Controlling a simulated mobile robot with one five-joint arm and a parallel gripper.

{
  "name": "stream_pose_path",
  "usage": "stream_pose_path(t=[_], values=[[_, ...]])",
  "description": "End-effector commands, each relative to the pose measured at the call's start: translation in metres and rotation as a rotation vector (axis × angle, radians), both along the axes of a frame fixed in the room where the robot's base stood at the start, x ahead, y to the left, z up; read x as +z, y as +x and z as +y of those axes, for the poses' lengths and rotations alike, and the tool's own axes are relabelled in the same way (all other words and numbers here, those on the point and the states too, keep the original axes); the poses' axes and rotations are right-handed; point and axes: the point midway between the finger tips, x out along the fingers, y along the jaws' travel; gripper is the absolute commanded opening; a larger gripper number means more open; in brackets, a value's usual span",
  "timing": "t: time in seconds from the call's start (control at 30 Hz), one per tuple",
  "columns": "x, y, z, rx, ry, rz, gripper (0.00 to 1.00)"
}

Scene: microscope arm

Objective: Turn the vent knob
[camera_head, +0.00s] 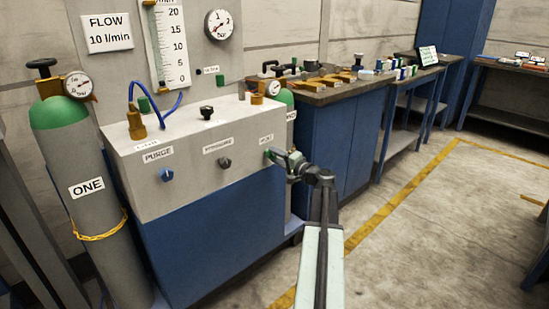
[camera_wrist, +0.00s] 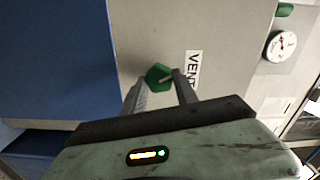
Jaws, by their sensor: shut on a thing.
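The green vent knob (camera_wrist: 158,75) sits between the two fingertips of my gripper (camera_wrist: 160,86) in the wrist view, with a VENT label (camera_wrist: 193,68) beside it. My gripper is shut on the knob. In the head view my gripper (camera_head: 278,156) reaches the right end of the grey panel's front face (camera_head: 190,172). The knob is mostly hidden there, with a bit of green at the fingertips.
A blue purge knob (camera_head: 166,174) and a dark knob (camera_head: 224,163) are on the same face. A blue workbench (camera_head: 340,140) with tools stands to the right. The floor at right (camera_head: 440,230) is clear.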

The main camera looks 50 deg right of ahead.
Motion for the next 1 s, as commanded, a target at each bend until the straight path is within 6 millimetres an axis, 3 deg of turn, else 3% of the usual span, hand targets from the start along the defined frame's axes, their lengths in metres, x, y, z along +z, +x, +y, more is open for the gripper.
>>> stream_pose_path(t=[0.5,1.0], values=[[-0.0005,0.0009,-0.0008,-0.001,0.393,-0.031,0.0],[-0.0009,0.0004,-0.0014,-0.002,0.505,-0.038,0.0]])
